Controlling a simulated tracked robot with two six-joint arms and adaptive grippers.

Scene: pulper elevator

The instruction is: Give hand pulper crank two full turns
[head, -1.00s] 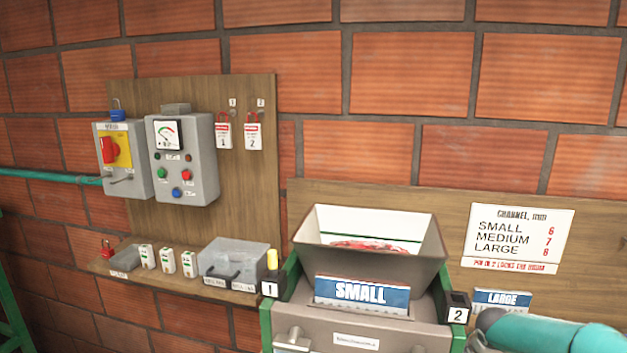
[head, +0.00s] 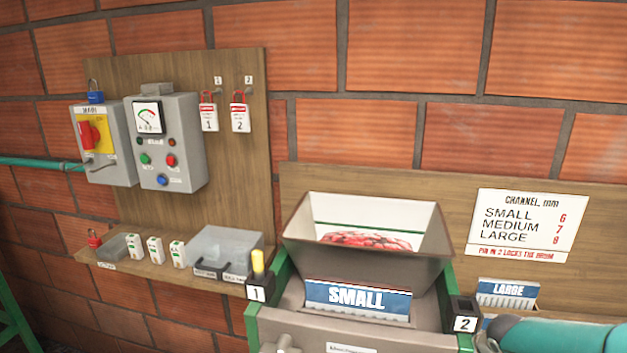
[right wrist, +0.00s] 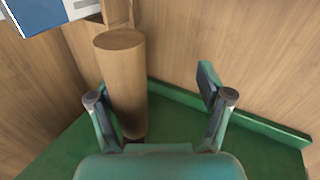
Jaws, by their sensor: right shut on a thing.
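The hand pulper (head: 345,325) stands at the lower middle of the head view, with a grey hopper (head: 365,262) holding red cherries (head: 368,240) and a blue SMALL plate (head: 357,298) on its front. The crank's upright wooden grip (right wrist: 122,80) shows in the right wrist view; the rest of the crank is hidden. The right arm shows at the lower right of the head view. My left gripper is in neither view.
A wooden panel at the left carries a grey box with a red switch (head: 88,135) and a gauge box (head: 168,145). A shelf (head: 150,270) below holds small tags and a clear-lidded box (head: 225,250). A yellow pin (head: 258,263) stands in holder 1; holder 2 (head: 464,314) looks empty.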

